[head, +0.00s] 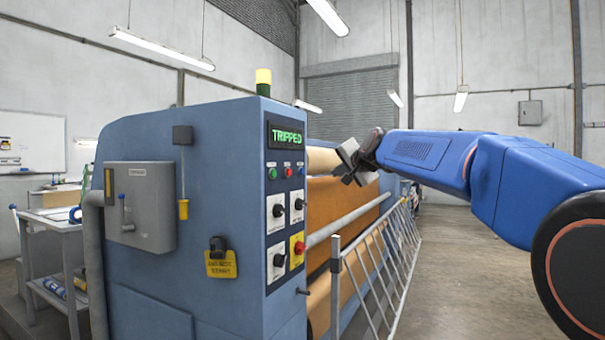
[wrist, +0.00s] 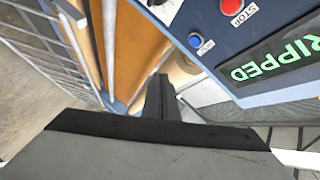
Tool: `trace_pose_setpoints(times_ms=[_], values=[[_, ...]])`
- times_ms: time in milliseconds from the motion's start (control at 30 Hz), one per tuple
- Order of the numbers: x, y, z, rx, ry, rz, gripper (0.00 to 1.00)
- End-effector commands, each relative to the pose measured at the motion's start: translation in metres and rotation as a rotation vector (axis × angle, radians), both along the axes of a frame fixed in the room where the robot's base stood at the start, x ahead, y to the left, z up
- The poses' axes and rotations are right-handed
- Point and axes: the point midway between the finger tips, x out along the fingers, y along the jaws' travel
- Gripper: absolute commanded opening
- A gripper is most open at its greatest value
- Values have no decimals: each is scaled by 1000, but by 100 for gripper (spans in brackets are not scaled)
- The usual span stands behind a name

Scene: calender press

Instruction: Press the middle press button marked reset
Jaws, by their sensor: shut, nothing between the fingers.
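The blue press cabinet's control panel (head: 285,200) has a row of three buttons under a lit display reading TRIPPED (head: 287,135). The middle button is red (head: 288,171); in the wrist view the red button (wrist: 230,7) is marked STOP. A green button (head: 272,174) sits left of it. A blue button (head: 300,168) is at the right end; it also shows in the wrist view (wrist: 195,41), with a label too small to read surely. My gripper (head: 350,161) is shut and empty, right of the panel and apart from it.
Orange-brown rollers (head: 340,197) and a slanted metal guard (head: 375,260) lie right of the cabinet. The floor (head: 475,270) further right is clear.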

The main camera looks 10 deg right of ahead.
Motion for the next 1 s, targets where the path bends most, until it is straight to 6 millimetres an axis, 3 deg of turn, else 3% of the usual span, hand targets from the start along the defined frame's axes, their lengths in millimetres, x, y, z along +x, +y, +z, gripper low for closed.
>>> trace_pose_setpoints(times_ms=[600,1000], values=[[40,55,-1,-2,1,2,0],[49,68,0,-1,0,0,0]])
